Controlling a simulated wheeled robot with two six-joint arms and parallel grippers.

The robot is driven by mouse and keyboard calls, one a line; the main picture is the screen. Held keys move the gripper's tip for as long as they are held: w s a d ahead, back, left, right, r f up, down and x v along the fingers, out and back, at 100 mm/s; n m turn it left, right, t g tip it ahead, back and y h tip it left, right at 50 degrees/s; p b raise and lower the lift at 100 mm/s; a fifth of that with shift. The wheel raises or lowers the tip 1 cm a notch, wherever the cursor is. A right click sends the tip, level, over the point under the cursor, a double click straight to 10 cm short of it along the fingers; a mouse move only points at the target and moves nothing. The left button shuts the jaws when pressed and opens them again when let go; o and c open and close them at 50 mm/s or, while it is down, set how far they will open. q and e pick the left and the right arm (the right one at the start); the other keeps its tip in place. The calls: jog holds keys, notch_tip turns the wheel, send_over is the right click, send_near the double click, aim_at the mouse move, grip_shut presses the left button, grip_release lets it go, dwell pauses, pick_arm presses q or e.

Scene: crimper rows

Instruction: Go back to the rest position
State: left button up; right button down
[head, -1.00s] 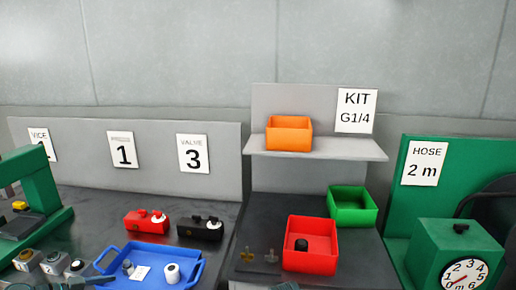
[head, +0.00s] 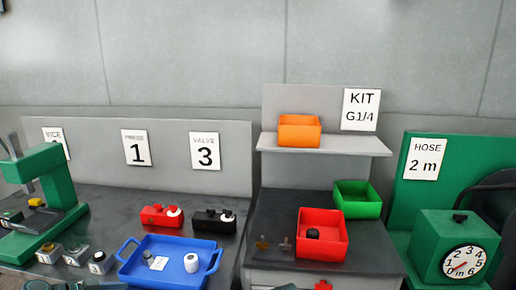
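A dark piece at the bottom left edge (head: 88,286) looks like part of my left gripper, mostly cut off by the frame. A small dark shape at the bottom edge (head: 288,287) may be my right gripper; its fingers are hidden. A blue tray (head: 128,268) holds a white cylinder (head: 191,263), a small grey fitting (head: 148,257) and a white label. A red bin (head: 323,252) on the dark bench holds a black round part (head: 312,234). I see nothing clearly held.
A green bin (head: 357,205) stands behind the red bin. An orange bin (head: 299,134) sits on the shelf (head: 340,146). A red valve (head: 160,216) and a black valve (head: 214,221) lie behind the tray. A green press (head: 50,180) stands left, a green hose gauge box (head: 455,240) right.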

pick_arm(q)
jog(key=s+d+f+n+g+y, duration=0.1)
jog(key=d+f+g, duration=0.3)
jog(key=d, duration=0.6)
jog(key=d+f+g+y, duration=0.1)
jog(key=d+f+g, duration=0.2)
jog(key=d, duration=0.8)
jog(key=s+d+f+n+g+y, duration=0.1)
jog(key=s+d+f+n+y, duration=0.1)
jog(key=s+d+y, duration=0.5)
jog(key=shift+s+d+f+n+g, duration=0.3)
jog(key=shift+s+d+f, duration=0.1)
jog(key=shift+d, duration=2.85)
